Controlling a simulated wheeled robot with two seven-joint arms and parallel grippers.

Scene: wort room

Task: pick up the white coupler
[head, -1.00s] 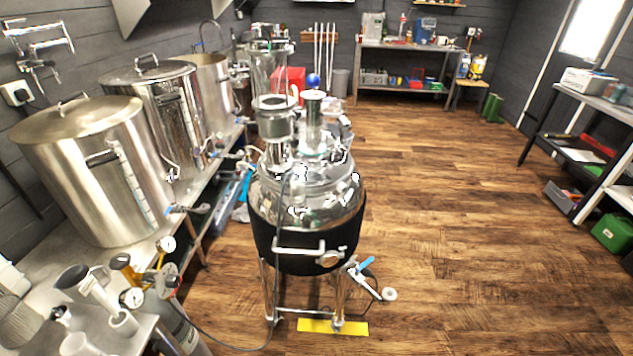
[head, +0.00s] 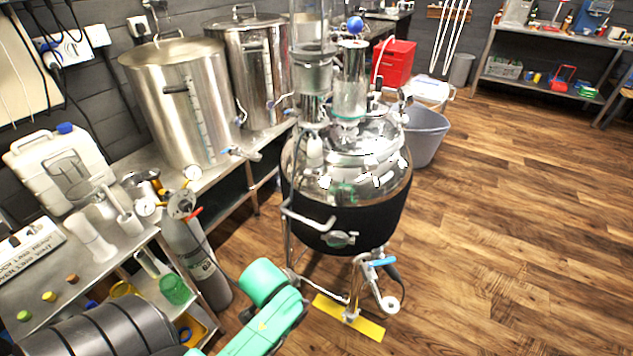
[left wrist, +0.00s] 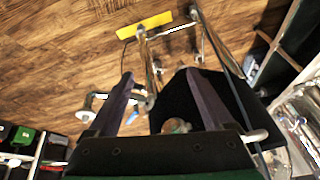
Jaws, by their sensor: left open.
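A small white ring-shaped piece, which looks like the white coupler (head: 390,304), is at the lower end of the drain valve under the black-jacketed glass vessel (head: 350,215). In the left wrist view a white round piece (left wrist: 86,116) shows at the left, outside the left finger; I take it for the same coupler. My left gripper (left wrist: 160,73) is open and empty, its two dark fingers spread. Between and beyond them are a metal leg and pipe of the vessel's stand. My left gripper is not clearly visible in the head view; my right gripper is in neither view.
A blue valve handle (head: 382,262) is just above the coupler, and a yellow plate (head: 348,318) lies under the stand. A grey gas cylinder (head: 197,262) and a cluttered steel bench (head: 100,262) stand to the left. The wooden floor at right is clear.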

